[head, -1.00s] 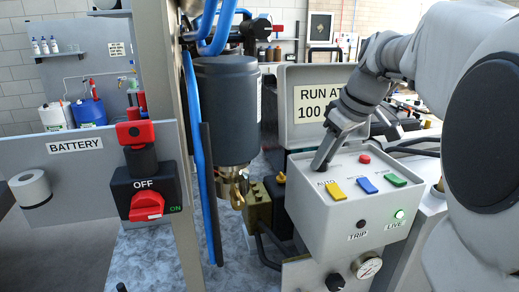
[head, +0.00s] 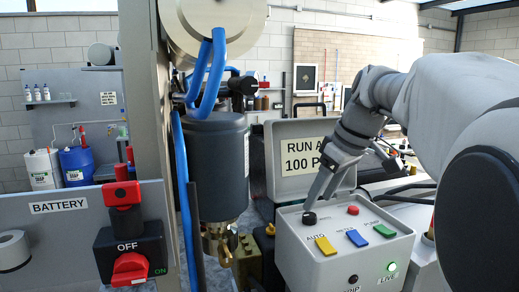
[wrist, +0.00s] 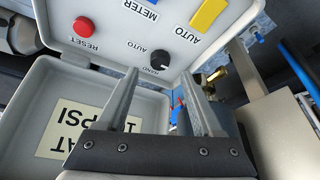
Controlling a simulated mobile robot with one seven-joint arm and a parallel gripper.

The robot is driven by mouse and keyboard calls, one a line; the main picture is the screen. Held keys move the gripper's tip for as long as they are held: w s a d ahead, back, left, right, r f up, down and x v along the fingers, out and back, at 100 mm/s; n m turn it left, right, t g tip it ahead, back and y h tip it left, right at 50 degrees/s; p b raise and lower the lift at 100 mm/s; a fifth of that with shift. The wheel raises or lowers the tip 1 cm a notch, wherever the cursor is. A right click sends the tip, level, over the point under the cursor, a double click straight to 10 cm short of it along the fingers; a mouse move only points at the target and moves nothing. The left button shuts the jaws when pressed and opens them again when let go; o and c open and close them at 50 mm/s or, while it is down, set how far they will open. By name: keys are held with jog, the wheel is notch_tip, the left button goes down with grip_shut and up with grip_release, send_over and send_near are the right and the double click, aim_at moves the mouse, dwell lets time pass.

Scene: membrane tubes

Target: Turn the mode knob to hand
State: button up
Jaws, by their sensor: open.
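The mode knob (head: 309,218) is a small round black knob on the top face of the grey control box (head: 345,262). In the wrist view the knob (wrist: 157,57) sits beside small AUTO and HAND labels, just ahead of the space between my fingertips. Its pointer is too small to read. My gripper (head: 318,191) is open and empty, angled down above the knob and apparently apart from it. In the wrist view the two fingers (wrist: 162,72) stand wide apart, with nothing between them.
The raised lid (head: 297,185) stands behind. A red battery switch (head: 130,268) is at left. A dark cylinder (head: 217,165) stands between.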

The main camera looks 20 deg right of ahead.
jog(key=p+v, duration=0.1)
jog(key=v, duration=1.2)
jog(key=shift+s+f, duration=0.1)
jog(key=shift+f, duration=0.05)
